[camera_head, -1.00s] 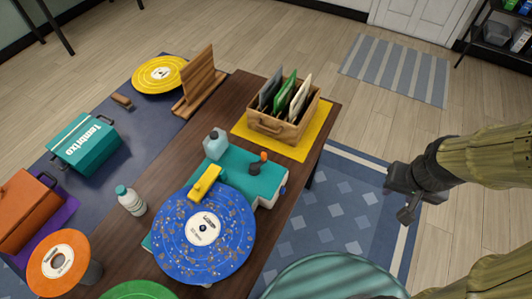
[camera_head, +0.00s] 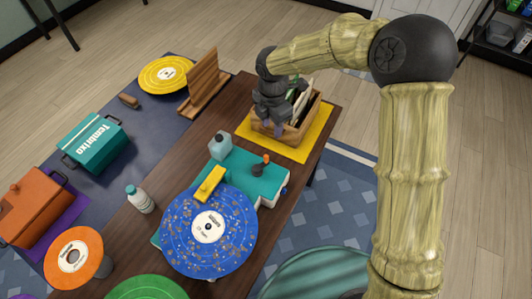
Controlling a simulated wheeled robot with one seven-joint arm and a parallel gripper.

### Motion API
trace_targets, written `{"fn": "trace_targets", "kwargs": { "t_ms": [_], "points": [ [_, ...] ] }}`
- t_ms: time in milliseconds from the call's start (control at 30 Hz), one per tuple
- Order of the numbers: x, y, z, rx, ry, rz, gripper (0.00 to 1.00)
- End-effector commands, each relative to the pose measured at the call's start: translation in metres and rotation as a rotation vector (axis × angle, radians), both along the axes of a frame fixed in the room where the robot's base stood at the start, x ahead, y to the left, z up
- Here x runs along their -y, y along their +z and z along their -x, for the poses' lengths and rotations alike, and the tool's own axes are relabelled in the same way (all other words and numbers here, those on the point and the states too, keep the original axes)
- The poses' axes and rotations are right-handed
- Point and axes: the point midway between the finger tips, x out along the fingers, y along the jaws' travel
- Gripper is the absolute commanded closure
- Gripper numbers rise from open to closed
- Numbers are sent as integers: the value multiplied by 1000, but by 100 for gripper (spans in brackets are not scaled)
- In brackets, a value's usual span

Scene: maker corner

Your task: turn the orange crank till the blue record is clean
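The blue record (camera_head: 240,245) lies on the teal cleaning machine (camera_head: 238,172), with brown specks over its surface and a white label in the middle. A yellow bar (camera_head: 209,184) reaches over its upper edge. The orange crank (camera_head: 258,167) stands on the machine's top, right of the record's upper edge, with a dark part at its side. My gripper (camera_head: 272,129) points down in front of the wooden record crate, above and beyond the crank. Its fingertips look apart with nothing between them, and it is not touching the crank.
The wooden crate (camera_head: 308,128) of sleeves sits on a yellow mat (camera_head: 314,147) close behind my gripper. A clear bottle (camera_head: 220,146) stands by the machine's back corner, and a white bottle (camera_head: 140,199) farther left. A wooden stand (camera_head: 205,82) is at the table's far end.

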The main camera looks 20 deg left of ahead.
Motion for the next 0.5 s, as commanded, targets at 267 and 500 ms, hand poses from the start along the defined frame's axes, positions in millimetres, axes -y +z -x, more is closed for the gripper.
{"fn": "trace_targets", "kwargs": {
  "t_ms": [267,500],
  "points": [
    [-17,-1,3,-5,117,-1,61],
    [-17,-4,3,-7,115,-1,61]
  ]
}}
